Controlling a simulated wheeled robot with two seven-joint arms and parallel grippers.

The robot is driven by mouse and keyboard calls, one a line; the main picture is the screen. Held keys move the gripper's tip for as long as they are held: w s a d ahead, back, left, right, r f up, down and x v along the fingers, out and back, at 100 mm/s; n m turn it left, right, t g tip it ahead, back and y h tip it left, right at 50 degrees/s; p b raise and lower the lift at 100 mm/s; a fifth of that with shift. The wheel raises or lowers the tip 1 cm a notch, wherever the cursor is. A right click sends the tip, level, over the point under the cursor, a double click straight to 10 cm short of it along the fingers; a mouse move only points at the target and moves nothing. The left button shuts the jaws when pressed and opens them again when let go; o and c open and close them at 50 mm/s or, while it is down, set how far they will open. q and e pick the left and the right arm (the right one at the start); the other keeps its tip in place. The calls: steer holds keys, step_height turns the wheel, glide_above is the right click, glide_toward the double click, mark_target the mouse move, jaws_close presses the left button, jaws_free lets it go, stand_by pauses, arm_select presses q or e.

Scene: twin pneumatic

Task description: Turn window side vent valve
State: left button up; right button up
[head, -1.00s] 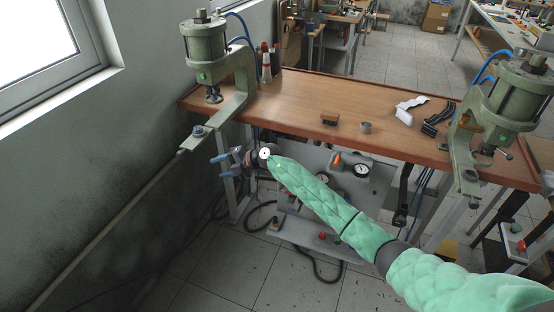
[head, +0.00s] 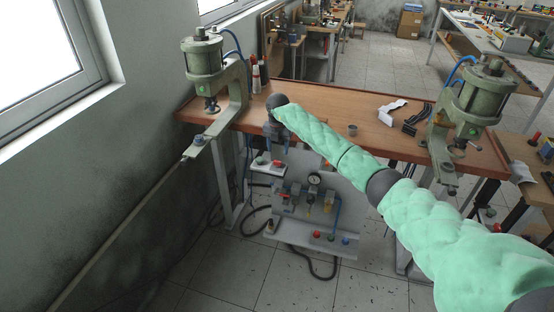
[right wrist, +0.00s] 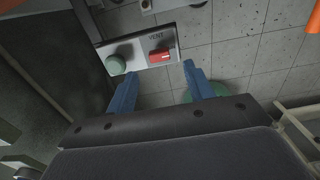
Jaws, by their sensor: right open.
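The window-side vent valve is a red handle (right wrist: 160,56) on a light panel marked VENT (right wrist: 140,49). A green round button (right wrist: 116,65) sits left of the handle. In the head view the small panel (head: 264,170) is below the bench's front edge, with the red handle (head: 277,163) at its right. My right gripper (head: 276,146) points down just above this panel. In the right wrist view its blue fingers (right wrist: 157,72) are apart, with nothing between them, and the red handle is just beyond their tips, apart from them. My left gripper is not in view.
A green press (head: 203,60) stands at the bench's window end, another (head: 470,105) at the right end. The wooden bench top (head: 330,105) lies behind my arm. Below hangs a grey panel (head: 335,190) with a gauge and fittings. A pipe (head: 120,235) runs along the left wall.

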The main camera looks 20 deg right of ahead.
mark_target(278, 161)
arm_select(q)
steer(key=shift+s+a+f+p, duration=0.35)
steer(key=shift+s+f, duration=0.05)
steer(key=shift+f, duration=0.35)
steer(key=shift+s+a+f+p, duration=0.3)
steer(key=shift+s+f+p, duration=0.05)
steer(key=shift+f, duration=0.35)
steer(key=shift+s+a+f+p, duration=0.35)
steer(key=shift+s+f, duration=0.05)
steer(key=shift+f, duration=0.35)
arm_select(e)
steer(key=shift+f, duration=3.05)
steer(key=c, duration=1)
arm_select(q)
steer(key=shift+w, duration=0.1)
